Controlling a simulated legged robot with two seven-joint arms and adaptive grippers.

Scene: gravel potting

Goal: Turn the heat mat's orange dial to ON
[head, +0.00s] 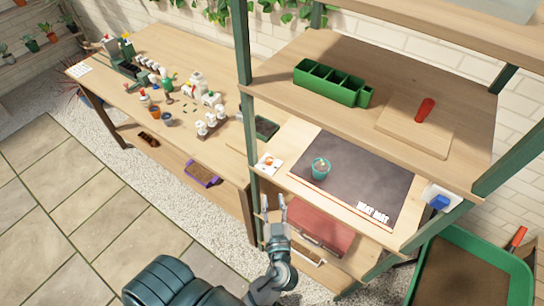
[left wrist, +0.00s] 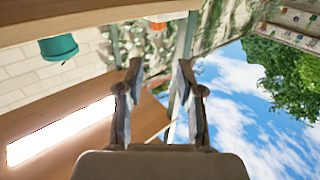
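The dark heat mat (head: 370,178) lies on the middle shelf with a teal pot (head: 320,172) on it. Left of the mat is a white plate with the orange dial (head: 268,160). I cannot tell the dial's setting at this size. My left gripper (head: 273,201) is below and in front of the dial, its fingers apart and empty. In the left wrist view the open fingers (left wrist: 160,85) point toward an orange and white piece (left wrist: 168,16) at the top edge, probably the dial. My right gripper does not show.
A green shelf post (head: 246,100) stands just left of the dial. The upper shelf holds a green divided tray (head: 332,83) and a red-handled tool (head: 425,109). A red box (head: 318,226) sits below the mat. A blue piece (head: 439,202) is at the mat's right.

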